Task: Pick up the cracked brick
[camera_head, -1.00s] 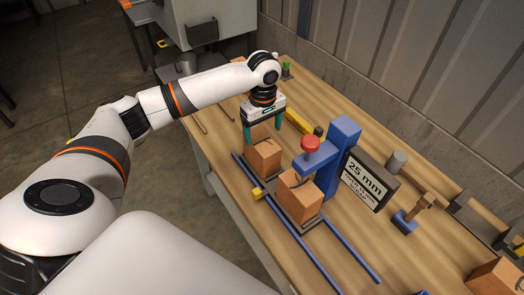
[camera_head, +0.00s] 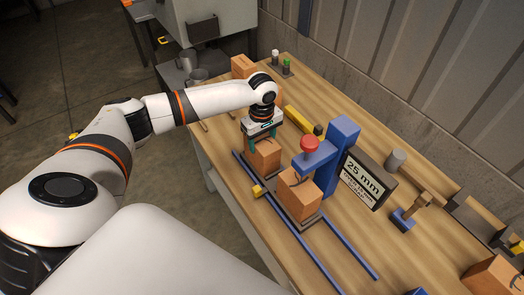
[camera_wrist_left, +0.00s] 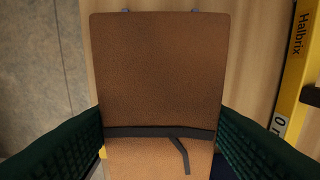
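My left gripper (camera_head: 265,147) is lowered over an orange-brown brick (camera_head: 267,158), one dark green finger on each side. In the left wrist view the same brick (camera_wrist_left: 158,70) fills the space between the fingers (camera_wrist_left: 159,128). It shows a dark band across it and a short dark bent line like a crack. No gap shows between fingers and brick, but I cannot tell whether they press on it. A second brick (camera_head: 298,193) with a dark mark stands under a blue press (camera_head: 340,150) with a red knob. My right gripper is not in view.
Blue rails (camera_head: 325,245) run along the wooden bench (camera_head: 225,165). A "25 mm" sign (camera_head: 365,182), a mallet (camera_head: 398,160) and a yellow level (camera_head: 297,120) are to the right. Other bricks stand at the back (camera_head: 242,66) and front right (camera_head: 488,275).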

